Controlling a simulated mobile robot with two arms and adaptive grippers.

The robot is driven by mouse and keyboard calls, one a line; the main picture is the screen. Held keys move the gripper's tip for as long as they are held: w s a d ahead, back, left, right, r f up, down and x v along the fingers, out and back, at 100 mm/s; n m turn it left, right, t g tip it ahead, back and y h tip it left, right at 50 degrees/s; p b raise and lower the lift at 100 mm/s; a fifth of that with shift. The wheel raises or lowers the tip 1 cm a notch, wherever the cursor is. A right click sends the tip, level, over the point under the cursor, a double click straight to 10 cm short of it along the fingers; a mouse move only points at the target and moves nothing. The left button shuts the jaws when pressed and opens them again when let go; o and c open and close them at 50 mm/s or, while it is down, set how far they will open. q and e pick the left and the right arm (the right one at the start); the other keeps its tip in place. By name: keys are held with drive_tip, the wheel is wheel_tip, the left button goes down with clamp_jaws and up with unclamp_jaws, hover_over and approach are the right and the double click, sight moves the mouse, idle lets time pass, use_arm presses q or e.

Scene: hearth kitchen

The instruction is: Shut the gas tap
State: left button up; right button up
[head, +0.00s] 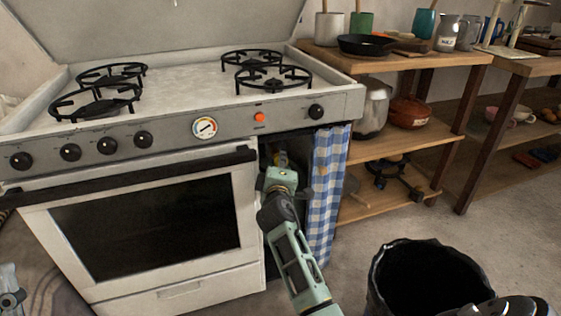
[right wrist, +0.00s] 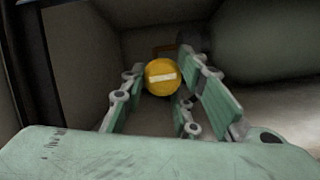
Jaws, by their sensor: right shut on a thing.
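The gas tap shows in the right wrist view as a round yellow knob (right wrist: 162,77) with a white bar lying about level across its face. My right gripper (head: 281,168) reaches into the dark opening beside the oven, left of the checked curtain. In the right wrist view its fingers (right wrist: 167,74) stand on both sides of the knob and are closed on it. The pipe behind the knob is mostly hidden. A small grey-green part of my left arm or gripper (head: 11,292) shows at the lower left edge; its jaws cannot be made out.
The white stove (head: 150,190) borders the opening on the left and the blue checked curtain (head: 329,180) on the right. A large grey-green rounded body (right wrist: 270,40) lies right of the knob. A black bin (head: 385,290) stands on the floor near wooden shelves (head: 430,140).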

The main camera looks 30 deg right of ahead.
use_arm(q)
drive_tip(key=shift+w+d+f+g, duration=0.15)
drive_tip(key=shift+w+f+g, duration=0.4)
drive_tip(key=shift+w, duration=0.3)
use_arm(e)
drive_tip(key=shift+w+r, duration=0.1)
drive_tip(key=shift+r, duration=0.2)
drive_tip(key=o, duration=1.1)
drive_tip(key=shift+c, duration=0.2)
drive_tip(key=shift+f, duration=0.1)
drive_tip(key=v, duration=1.2)
